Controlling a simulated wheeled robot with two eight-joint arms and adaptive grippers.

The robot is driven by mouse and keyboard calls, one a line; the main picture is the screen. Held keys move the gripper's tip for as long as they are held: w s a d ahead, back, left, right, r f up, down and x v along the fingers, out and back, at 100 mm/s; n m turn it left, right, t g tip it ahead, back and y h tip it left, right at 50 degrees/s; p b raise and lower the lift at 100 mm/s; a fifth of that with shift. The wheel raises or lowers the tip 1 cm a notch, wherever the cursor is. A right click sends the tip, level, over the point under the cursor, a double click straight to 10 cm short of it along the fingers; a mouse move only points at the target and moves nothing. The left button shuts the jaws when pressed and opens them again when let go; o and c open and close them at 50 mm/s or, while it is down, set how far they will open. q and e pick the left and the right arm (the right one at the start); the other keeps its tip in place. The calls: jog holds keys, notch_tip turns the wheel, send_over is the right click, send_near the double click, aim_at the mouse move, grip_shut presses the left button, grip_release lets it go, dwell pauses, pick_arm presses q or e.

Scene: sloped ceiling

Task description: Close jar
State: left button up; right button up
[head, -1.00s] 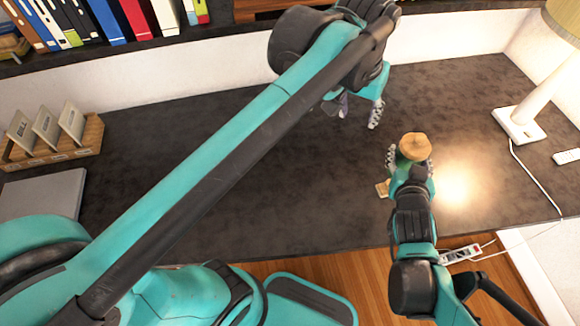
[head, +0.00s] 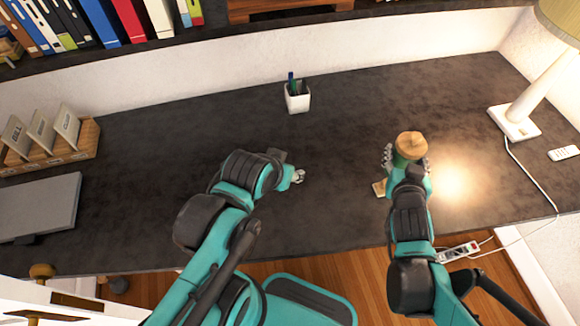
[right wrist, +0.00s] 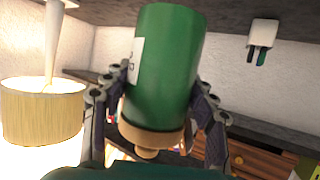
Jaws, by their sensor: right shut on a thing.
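The green jar (right wrist: 162,70) is held by my right gripper (head: 405,162), whose fingers are around its body. A round wooden lid (head: 411,145) sits on top of the jar. In the right wrist view, where the scene appears upside down, the lid (right wrist: 152,138) meets the jar's rim with no clear gap. I cannot tell whether it is fully pressed down. My left gripper (head: 298,176) is over the desk, left of the jar and apart from it. It looks empty; its finger opening is too small to judge.
A small tan block (head: 379,188) lies beside my right gripper. A white pen cup (head: 297,97) stands at the back. A lamp (head: 514,122) and remote (head: 564,153) are at right, a letter holder (head: 60,150) and grey laptop-like slab (head: 38,205) at left. The middle desk is clear.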

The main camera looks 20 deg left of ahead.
jog(key=w+d+f+m+h, duration=0.3)
jog(key=w+d, duration=0.3)
jog(key=d, duration=0.4)
jog(key=w+d+f+m+g+h+b, duration=0.1)
jog(key=w+d+f+m+h, duration=0.3)
jog(key=d, duration=0.6)
jog(key=w+f+h, duration=0.1)
jog(key=w, duration=0.1)
jog(key=shift+w+d+f+g, duration=0.15)
jog(key=shift+w+d+g, duration=0.05)
jog(key=shift+w+g, duration=0.1)
jog(key=shift+w+b, duration=0.1)
jog(key=shift+b, duration=0.2)
jog(key=w+a+f+b, duration=0.3)
jog(key=w+a+f, duration=0.4)
jog(key=w+a, duration=0.1)
jog(key=shift+w+b, duration=0.2)
jog(key=shift+b, duration=0.15)
